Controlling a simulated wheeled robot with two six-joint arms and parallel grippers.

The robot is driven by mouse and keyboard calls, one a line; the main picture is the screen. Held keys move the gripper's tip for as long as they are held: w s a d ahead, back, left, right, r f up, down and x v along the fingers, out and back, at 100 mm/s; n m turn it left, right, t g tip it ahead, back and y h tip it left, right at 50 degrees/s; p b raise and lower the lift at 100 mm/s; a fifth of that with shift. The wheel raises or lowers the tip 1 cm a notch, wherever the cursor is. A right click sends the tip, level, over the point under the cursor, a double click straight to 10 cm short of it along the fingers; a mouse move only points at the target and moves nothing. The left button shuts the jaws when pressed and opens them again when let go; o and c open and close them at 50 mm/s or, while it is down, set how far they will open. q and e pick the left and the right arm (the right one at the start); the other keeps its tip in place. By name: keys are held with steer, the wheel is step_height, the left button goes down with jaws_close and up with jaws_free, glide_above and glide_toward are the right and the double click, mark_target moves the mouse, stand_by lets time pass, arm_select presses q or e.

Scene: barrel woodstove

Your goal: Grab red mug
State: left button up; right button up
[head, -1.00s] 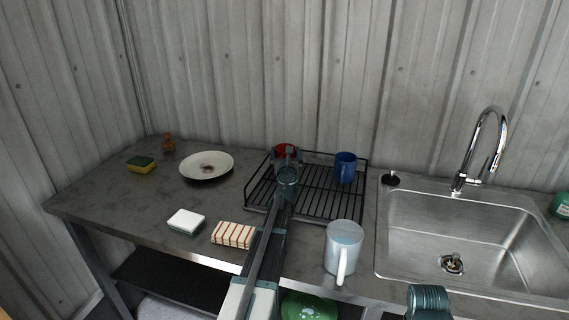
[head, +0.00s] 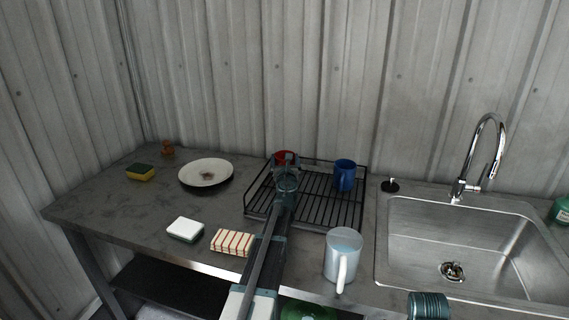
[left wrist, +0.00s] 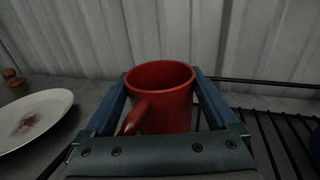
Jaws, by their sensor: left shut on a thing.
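The red mug (left wrist: 165,98) stands upright between the two fingers of my left gripper (left wrist: 163,85) in the left wrist view. Its handle points toward the wrist camera, low and to the left. In the head view only part of the red mug (head: 283,156) shows behind my left gripper (head: 287,163), at the back left of the black dish rack (head: 328,224). My left gripper is shut on the mug. I cannot tell whether the mug's base touches the rack. A teal piece of my right arm shows at the bottom edge of the head view, but its gripper is out of sight.
A blue mug (head: 344,175) stands in the rack's right part. A white pitcher (head: 343,256) stands in front of the rack. A stained plate (head: 206,172), sponges and a striped cloth (head: 232,243) lie to the left. The sink (head: 460,240) is right; the corrugated wall is close behind.

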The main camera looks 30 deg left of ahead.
arm_select(q)
steer(key=shift+r+p, duration=0.55)
steer(key=shift+r, duration=0.15)
steer(key=s+d+r+p, duration=0.3)
steer(key=s+d, duration=0.7)
steer(key=s, duration=0.2)
steer(key=shift+d+r, duration=0.2)
steer(key=shift+r, duration=0.05)
steer(key=shift+s, duration=0.1)
